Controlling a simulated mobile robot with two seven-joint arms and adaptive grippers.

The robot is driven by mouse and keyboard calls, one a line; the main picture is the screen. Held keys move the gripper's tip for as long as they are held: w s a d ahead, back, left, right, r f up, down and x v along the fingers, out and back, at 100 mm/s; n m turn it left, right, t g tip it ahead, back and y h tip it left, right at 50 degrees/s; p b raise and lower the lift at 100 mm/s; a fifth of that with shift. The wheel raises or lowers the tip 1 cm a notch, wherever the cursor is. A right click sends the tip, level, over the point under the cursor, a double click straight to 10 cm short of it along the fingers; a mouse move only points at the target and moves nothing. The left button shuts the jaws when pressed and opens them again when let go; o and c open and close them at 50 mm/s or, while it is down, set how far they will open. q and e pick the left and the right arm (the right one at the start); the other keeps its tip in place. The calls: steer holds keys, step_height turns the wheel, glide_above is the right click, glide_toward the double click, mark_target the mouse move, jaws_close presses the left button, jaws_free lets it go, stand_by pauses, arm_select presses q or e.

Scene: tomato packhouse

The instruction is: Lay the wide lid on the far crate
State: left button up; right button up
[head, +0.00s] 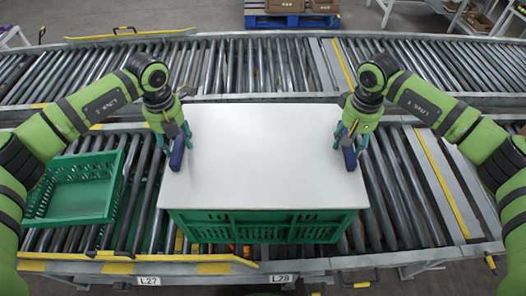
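The wide lid (265,155) is a flat white panel that lies level in the middle of the head view. Under its near edge shows the wall of a green crate (265,228); I cannot tell whether they touch. No separate far crate shows; the lid hides what is beneath and behind it. My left gripper (179,152) points down at the lid's left edge. My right gripper (350,150) points down at the right edge, about level with it. Blue fingers show in front of the lid on both sides; I cannot tell whether they hold it.
An empty-looking green crate (75,188) stands on the near roller conveyor (400,195) at the left. A second roller conveyor (270,68) runs across behind. Bare rollers are free right of the lid. A blue pallet (290,21) with boxes stands far back.

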steer(key=shift+r, duration=0.15)
arm_select(q)
step_height(320, 180, up, 12)
arm_select(e)
step_height(320, 180, up, 12)
stand_by(0.8)
steer(key=shift+s+f, duration=0.1)
steer(key=shift+f, duration=0.1)
